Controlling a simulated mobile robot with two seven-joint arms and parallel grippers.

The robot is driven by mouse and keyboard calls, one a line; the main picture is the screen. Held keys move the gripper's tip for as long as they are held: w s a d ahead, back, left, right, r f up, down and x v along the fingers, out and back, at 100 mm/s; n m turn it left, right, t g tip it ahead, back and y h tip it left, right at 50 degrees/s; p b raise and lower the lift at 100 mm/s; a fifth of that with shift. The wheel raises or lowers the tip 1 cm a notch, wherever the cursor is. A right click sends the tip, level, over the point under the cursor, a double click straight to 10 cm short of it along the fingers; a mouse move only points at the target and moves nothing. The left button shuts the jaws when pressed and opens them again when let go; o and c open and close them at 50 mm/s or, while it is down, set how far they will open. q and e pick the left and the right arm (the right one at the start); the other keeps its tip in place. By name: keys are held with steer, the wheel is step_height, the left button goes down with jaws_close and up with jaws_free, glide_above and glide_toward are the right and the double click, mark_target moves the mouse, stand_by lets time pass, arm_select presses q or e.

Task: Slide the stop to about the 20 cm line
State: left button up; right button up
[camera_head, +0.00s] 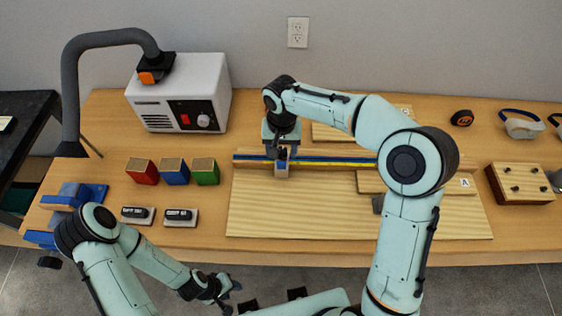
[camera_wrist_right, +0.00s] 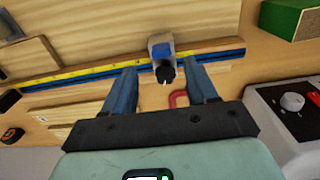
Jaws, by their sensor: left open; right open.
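The stop (camera_head: 281,172), a grey block with a blue patch and a black knob, sits on the fence near the left end of the board. It also shows in the right wrist view (camera_wrist_right: 161,43). The blue rail and yellow scale strip (camera_head: 335,163) run along the fence; its numbers are too small to read. My right gripper (camera_head: 281,153) is open over the stop. In the right wrist view its fingers (camera_wrist_right: 162,73) stand on either side of the stop's knob, with gaps; contact is not visible. My left gripper (camera_head: 224,292) is open and empty in front of the table.
A wooden board (camera_head: 300,210) lies before the fence, with a piece marked A (camera_head: 465,184) at right. Red (camera_head: 142,171), blue and green blocks stand left. A white machine (camera_head: 181,95) with a hose is behind them. A drilled block (camera_head: 520,184) lies far right.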

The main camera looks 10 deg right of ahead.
mark_target(282, 163)
step_height(282, 163, down, 8)
steer(key=shift+w+r, duration=0.1)
steer(key=shift+w, duration=0.05)
jaws_close()
